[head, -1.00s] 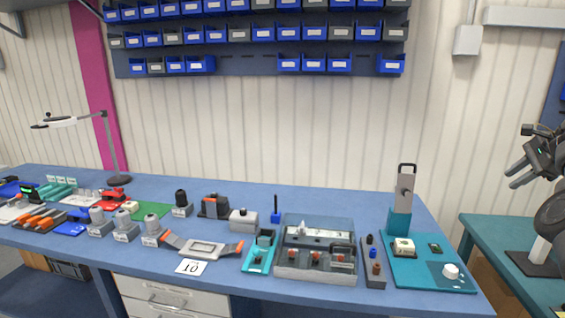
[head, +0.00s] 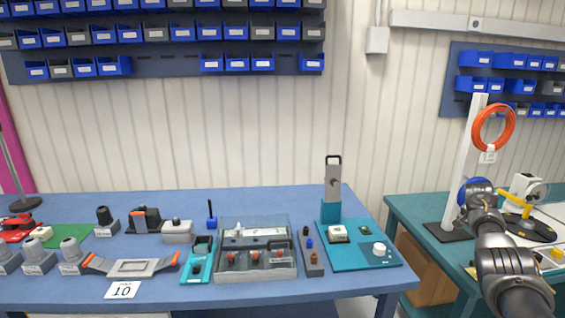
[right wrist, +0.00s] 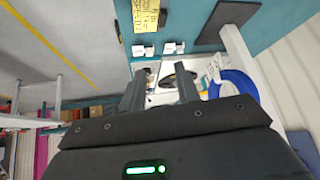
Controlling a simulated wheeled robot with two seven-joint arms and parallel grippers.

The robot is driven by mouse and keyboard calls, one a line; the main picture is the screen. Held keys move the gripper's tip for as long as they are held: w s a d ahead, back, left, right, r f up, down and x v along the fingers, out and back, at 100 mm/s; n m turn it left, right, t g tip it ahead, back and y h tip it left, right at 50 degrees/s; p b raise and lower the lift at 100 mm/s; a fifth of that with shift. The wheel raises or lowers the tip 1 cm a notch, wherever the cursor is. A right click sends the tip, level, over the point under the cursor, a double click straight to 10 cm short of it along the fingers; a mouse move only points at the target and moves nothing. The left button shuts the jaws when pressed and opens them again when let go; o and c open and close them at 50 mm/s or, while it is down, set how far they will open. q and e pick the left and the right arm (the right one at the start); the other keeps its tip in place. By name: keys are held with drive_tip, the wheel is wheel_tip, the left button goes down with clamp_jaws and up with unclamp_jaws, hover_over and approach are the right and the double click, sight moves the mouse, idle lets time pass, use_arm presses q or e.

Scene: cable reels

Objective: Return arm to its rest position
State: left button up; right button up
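My right arm comes in from the lower right of the head view, with its dark gripper (head: 478,186) in front of the white post on the right table. In the right wrist view the two fingers of the right gripper (right wrist: 161,92) stand apart with nothing held between them. An orange cable coil (head: 477,128) hangs high on the white post (head: 461,168). A blue coil (head: 463,193) is partly hidden behind the gripper; it also shows in the right wrist view (right wrist: 241,82), beyond the fingers and beside the post. My left gripper is not in view.
The teal right table (head: 405,209) carries a yellow and white device (head: 522,197) and a black disc (head: 530,229). The blue workbench (head: 270,200) at left holds several fixtures and a teal board (head: 350,258). A gap separates the tables. Blue bins line the wall.

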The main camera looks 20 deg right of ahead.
drive_tip(key=s+d+f+n+h, duration=0.1)
drive_tip(key=s+f+n+h, duration=0.1)
drive_tip(key=s+f+n, duration=0.55)
drive_tip(key=s+d+f+n+h, duration=0.1)
drive_tip(key=s+f+n+h, duration=0.3)
drive_tip(key=f, duration=0.7)
drive_tip(key=s+a+f+n+t+y, duration=0.1)
drive_tip(key=s+a+f+n+y, duration=0.1)
drive_tip(key=s+f+n, duration=0.6)
drive_tip(key=s+a+f+n+t+y, duration=0.1)
drive_tip(key=s+a+f+n+y, duration=0.15)
drive_tip(key=s+f+n, duration=0.55)
drive_tip(key=s+a+f+m+g+y, duration=0.15)
drive_tip(key=s+a+f, duration=0.25)
drive_tip(key=a+f, duration=0.8)
drive_tip(key=s+a+f+m+t+y, duration=0.1)
drive_tip(key=s+a+f+m+y, duration=0.2)
drive_tip(key=a+f, duration=0.85)
drive_tip(key=s+a+f+m+y, duration=0.1)
drive_tip(key=s+a+f+y, duration=0.1)
drive_tip(key=a, duration=1.8)
drive_tip(key=s+a+f+m+y, duration=0.1)
drive_tip(key=a+f+y, duration=0.1)
drive_tip(key=a, duration=1.7)
drive_tip(key=shift+s+a+f+g, duration=0.25)
drive_tip(key=shift+s+a+g, duration=0.1)
drive_tip(key=shift+s+g, duration=0.1)
